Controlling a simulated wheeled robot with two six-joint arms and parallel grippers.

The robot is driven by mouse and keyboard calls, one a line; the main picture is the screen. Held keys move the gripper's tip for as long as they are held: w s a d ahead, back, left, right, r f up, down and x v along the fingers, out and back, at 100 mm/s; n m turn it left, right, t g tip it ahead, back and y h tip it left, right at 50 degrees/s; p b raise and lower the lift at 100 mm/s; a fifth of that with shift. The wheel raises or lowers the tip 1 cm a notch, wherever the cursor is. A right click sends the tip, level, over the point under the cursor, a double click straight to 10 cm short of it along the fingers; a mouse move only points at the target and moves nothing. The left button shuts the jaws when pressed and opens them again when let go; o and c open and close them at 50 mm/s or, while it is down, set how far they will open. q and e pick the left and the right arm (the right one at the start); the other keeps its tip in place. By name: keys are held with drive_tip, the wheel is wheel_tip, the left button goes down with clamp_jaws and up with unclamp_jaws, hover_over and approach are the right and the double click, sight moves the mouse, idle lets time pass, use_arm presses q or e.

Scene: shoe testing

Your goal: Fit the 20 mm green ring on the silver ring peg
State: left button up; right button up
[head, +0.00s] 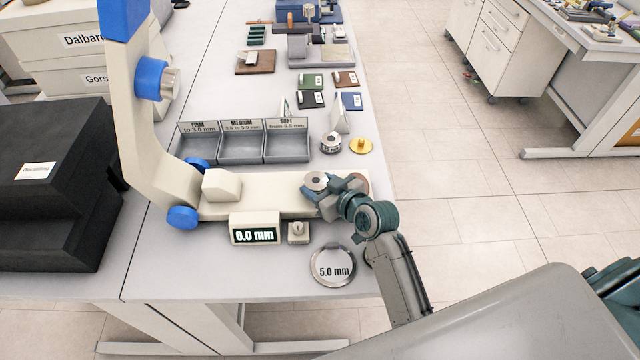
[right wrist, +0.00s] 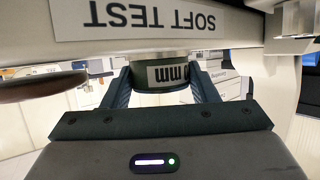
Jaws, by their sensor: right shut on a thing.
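My right gripper (head: 322,197) is shut on a round piece with a silver top (head: 316,180), at the right end of the tester's pale base. A small silver round piece (head: 331,142), possibly the silver ring peg, stands behind on the table, left of a gold peg (head: 361,146). My left gripper is out of view.
A brown disc (head: 356,183) lies right of the gripper. Beside the arm lies a silver "5.0 mm" disc (head: 333,266). The display (head: 255,231) reads 0.0 mm. Grey sorting trays (head: 241,148) and small coloured cards stand behind. The table's right edge is close.

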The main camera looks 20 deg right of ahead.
drive_tip(key=o, duration=1.1)
drive_tip(key=b+v, duration=0.3)
drive_tip(key=v, duration=0.7)
drive_tip(key=shift+s+d+r, duration=0.1)
drive_tip(key=shift+s+r, duration=0.15)
drive_tip(key=shift+s, duration=0.1)
